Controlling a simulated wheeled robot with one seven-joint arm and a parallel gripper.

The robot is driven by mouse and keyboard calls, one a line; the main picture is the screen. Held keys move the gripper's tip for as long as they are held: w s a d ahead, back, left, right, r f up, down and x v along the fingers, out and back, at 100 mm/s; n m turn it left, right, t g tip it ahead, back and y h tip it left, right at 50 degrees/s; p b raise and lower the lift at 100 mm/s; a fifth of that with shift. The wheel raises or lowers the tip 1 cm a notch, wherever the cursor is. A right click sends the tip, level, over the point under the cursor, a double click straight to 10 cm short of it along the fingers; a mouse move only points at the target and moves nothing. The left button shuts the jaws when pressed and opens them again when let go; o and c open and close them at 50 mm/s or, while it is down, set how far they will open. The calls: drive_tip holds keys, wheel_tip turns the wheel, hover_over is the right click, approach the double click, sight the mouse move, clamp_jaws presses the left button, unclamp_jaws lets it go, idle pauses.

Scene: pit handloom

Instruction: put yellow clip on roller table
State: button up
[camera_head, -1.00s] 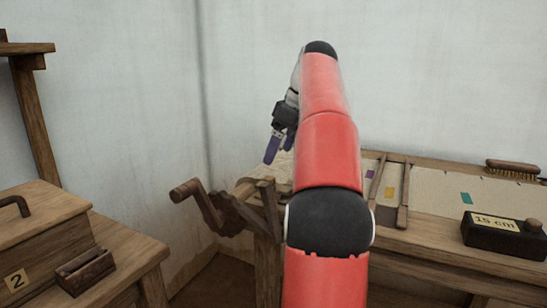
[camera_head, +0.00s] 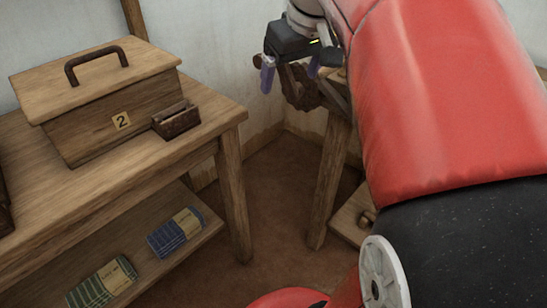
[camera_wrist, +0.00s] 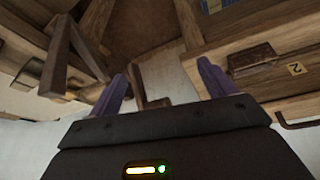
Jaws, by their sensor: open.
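My gripper (camera_head: 291,70) is open, with its two purple fingers apart and nothing between them. It hangs in the air at the top middle of the head view, in front of a wooden stand with a crank (camera_head: 304,98). In the wrist view, my gripper (camera_wrist: 163,75) also shows empty, with the crank's wooden parts (camera_wrist: 148,90) beyond its fingers. I see no yellow clip in either current view. My arm hides most of what stands on the right, so I cannot make out the roller table.
A wooden bench (camera_head: 60,200) on the left carries a lidded chest (camera_head: 115,115) marked 2 and a small wooden box (camera_head: 177,120). Its lower shelf holds a blue cloth bundle (camera_head: 175,235) and a green one (camera_head: 103,283). Bare floor (camera_head: 270,220) lies between bench and stand.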

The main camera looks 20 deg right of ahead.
drive_tip(key=s+a+f, duration=0.4)
drive_tip(key=s+f, duration=0.2)
drive_tip(key=f, duration=0.2)
drive_tip(key=s+a+f+m+t, duration=0.1)
drive_tip(key=s+a+f, duration=0.4)
drive_tip(key=s+f, duration=0.2)
drive_tip(key=shift+a+f, duration=0.25)
drive_tip(key=shift+f, duration=0.6)
